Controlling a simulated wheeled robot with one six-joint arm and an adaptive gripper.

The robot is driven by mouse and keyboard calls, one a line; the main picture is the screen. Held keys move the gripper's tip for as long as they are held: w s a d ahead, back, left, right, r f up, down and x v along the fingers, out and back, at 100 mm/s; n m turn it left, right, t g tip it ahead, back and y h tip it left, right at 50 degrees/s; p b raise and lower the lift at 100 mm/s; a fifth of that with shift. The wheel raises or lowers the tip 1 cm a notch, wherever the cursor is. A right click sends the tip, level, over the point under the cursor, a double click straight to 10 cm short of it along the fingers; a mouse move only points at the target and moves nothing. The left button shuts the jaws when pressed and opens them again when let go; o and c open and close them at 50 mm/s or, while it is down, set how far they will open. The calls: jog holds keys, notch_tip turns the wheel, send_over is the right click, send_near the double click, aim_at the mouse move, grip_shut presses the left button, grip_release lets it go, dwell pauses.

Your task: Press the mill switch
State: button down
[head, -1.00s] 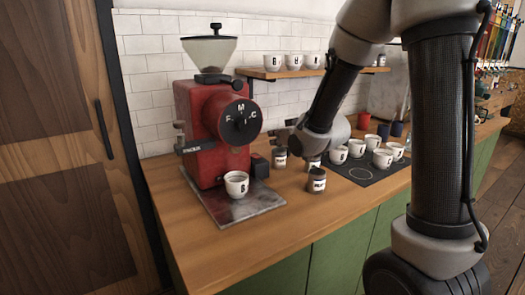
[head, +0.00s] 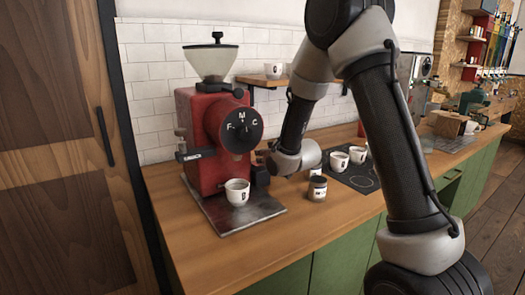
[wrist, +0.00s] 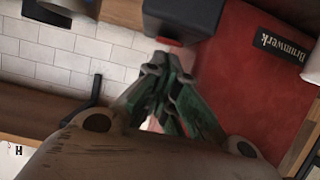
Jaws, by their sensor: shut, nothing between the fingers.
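The red mill (head: 205,140) stands on the counter with a round black dial lettered F, M, C. The black switch box (head: 259,176) is low on the mill's right side. In the wrist view the switch box (wrist: 183,18) shows with a red part (wrist: 168,41) at its lower edge. My gripper (head: 266,160) is just right of the mill, partly hidden by its own wrist. In the wrist view my gripper (wrist: 158,68) is shut and empty, its green-sided fingertips just below the red part. I cannot tell whether they touch.
A white cup (head: 237,191) sits on the mill's metal base plate (head: 215,215). A small labelled jar (head: 317,188) stands on the counter right of it. More cups (head: 339,161) stand on a dark mat (head: 362,183). The counter front is clear.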

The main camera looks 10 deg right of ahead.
jog(key=shift+f, duration=0.2)
jog(key=shift+s+d+f, duration=0.1)
jog(key=shift+s+f, duration=0.1)
jog(key=shift+f, duration=0.25)
jog(key=shift+r, duration=0.2)
jog(key=shift+r, duration=0.65)
